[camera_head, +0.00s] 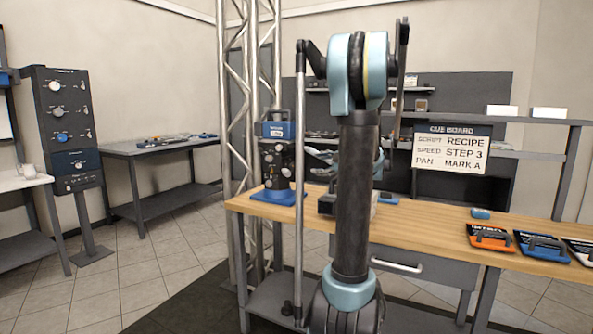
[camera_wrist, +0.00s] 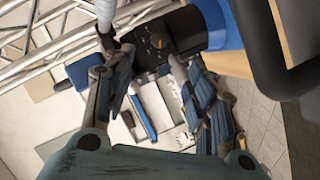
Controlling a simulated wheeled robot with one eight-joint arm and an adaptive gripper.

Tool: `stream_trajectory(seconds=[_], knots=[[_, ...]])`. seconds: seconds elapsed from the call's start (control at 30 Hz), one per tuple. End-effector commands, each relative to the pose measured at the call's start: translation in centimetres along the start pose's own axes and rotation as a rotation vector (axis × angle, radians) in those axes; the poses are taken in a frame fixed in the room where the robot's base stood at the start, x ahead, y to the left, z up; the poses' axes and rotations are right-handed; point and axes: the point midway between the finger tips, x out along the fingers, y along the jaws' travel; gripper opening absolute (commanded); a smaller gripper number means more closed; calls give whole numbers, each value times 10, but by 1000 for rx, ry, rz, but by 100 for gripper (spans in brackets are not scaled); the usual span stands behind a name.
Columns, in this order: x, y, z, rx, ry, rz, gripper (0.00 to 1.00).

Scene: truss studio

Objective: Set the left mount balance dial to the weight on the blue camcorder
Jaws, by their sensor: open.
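A dark mount (camera_head: 277,162) with several dials stands on a blue base (camera_head: 279,197) at the left end of the wooden bench. The blue camcorder (camera_head: 275,130) sits on top of it; its small white label is too small to read. I cannot tell which knob is the balance dial. My gripper (camera_wrist: 152,60) is open and empty, with its two fingers spread in the wrist view. A dark box with small markings (camera_wrist: 156,42), probably the mount, lies just beyond the fingertips, apart from them as far as I can tell. My arm partly hides the gripper in the head view.
The wooden bench (camera_head: 432,222) carries orange (camera_head: 490,238) and blue (camera_head: 542,246) cases at right. A metal truss (camera_head: 238,100) rises beside the mount.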

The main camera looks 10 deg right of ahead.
Motion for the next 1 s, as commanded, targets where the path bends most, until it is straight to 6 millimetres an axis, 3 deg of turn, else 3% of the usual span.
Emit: stream_trajectory(seconds=[0.6,0.8,1.0], knots=[[110,-1,-1,0,3,-3,51],[137,-1,-1,1,2,-3,51],[150,-1,-1,1,1,-3,51]])
